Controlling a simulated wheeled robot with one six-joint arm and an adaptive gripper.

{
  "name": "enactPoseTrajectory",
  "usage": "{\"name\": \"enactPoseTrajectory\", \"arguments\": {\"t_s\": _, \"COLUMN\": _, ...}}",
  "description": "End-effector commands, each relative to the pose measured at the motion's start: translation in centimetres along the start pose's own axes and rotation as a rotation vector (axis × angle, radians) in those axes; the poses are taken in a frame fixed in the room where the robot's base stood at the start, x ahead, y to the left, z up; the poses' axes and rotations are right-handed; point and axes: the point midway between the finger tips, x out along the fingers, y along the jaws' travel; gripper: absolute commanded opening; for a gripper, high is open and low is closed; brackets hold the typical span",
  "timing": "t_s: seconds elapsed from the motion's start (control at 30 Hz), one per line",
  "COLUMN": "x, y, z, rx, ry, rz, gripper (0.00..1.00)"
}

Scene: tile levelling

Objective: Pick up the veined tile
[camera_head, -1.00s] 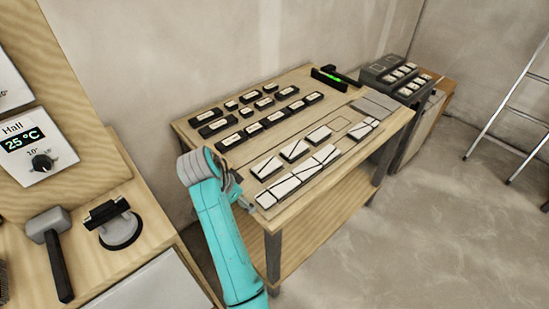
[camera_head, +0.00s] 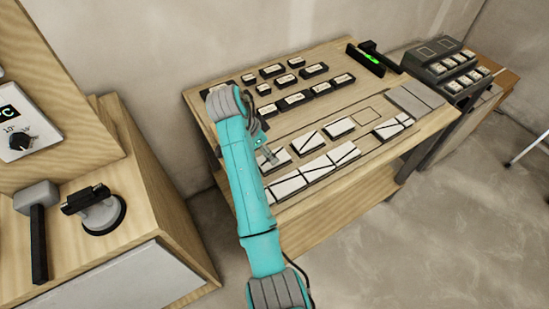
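Several white tiles with dark vein lines lie on the wooden workbench (camera_head: 330,205). One veined tile (camera_head: 309,143) lies alone with a diagonal line, and another veined tile (camera_head: 389,130) lies at the right. A row of tiles, including a veined tile (camera_head: 345,153), runs along the front edge. Which one the task means I cannot tell. My gripper (camera_head: 270,156) is over the bench's left part, at a pale tile (camera_head: 281,158) that it partly hides. The fingers are too small to show whether they are open or shut.
Black labelled blocks (camera_head: 292,101) stand in rows behind the tiles. A black level with a green light (camera_head: 369,58) is at the back, and grey slabs (camera_head: 416,100) lie at the right. A mallet (camera_head: 38,222) and suction cup (camera_head: 98,210) sit on the left counter.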

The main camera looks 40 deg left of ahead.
Motion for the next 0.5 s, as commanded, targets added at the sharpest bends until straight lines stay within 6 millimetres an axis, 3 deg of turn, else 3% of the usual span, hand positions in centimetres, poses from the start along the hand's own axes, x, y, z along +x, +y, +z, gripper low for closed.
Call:
{"name": "enactPoseTrajectory", "arguments": {"t_s": 0.27, "x": 2.1, "y": 0.0, "z": 0.1, "rx": 0.0, "ry": -0.001, "rz": 0.001, "gripper": 0.88}}
{"name": "enactPoseTrajectory", "arguments": {"t_s": 0.5, "x": 5.3, "y": -0.1, "z": 0.3, "rx": 0.001, "ry": -0.001, "rz": 0.0, "gripper": 0.88}}
